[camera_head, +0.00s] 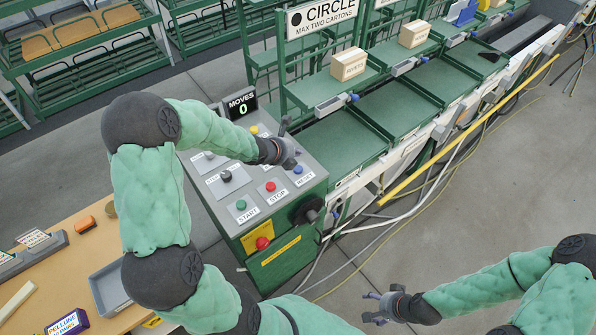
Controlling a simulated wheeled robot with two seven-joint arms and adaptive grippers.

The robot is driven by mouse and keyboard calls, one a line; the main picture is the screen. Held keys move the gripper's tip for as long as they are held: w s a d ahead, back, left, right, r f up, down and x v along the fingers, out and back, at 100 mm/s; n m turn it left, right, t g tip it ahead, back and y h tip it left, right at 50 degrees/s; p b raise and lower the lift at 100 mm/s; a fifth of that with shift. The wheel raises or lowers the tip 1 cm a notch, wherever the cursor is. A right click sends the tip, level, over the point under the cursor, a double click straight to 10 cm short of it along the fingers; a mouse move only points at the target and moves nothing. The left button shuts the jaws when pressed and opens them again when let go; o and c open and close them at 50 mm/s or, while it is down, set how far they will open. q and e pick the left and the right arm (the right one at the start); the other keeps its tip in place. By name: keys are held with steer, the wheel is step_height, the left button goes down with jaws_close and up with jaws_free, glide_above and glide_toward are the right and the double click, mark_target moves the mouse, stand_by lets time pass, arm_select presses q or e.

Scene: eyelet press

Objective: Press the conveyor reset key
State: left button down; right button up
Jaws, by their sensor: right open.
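The reset key (298,169) is a small blue button above the RESET label, near the right edge of the grey sloped control panel (213,188). My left gripper (290,148) is over the panel's upper right side, just above the reset key in the picture. Its fingers are small and dark, and I cannot tell how far apart they are or whether they touch anything. My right gripper (372,308) is open and empty over the floor at the lower right, well away from the panel.
A red stop button (270,186), a green start button (241,204) and a black knob (225,176) share the panel. A red button (262,243) is on its front. A MOVES display (241,103) reads 0. A yellow rail (470,130) and cables lie right.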

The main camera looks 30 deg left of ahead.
mark_target(296, 169)
arm_select(q)
step_height(296, 169, down, 4)
steer(key=shift+r+b, duration=0.1)
steer(key=shift+b, duration=1.15)
steer(key=shift+f+b, duration=0.7)
steer(key=shift+b, duration=0.1)
steer(key=shift+f, duration=0.1)
steer(key=shift+f+b, duration=0.3)
steer(key=shift+b, duration=0.25)
steer(key=shift+f+b, duration=0.55)
steer(key=shift+b, duration=0.05)
stand_by(0.3)
steer(key=shift+r, duration=0.1)
steer(key=shift+r+p, duration=0.75)
steer(key=shift+r, duration=0.1)
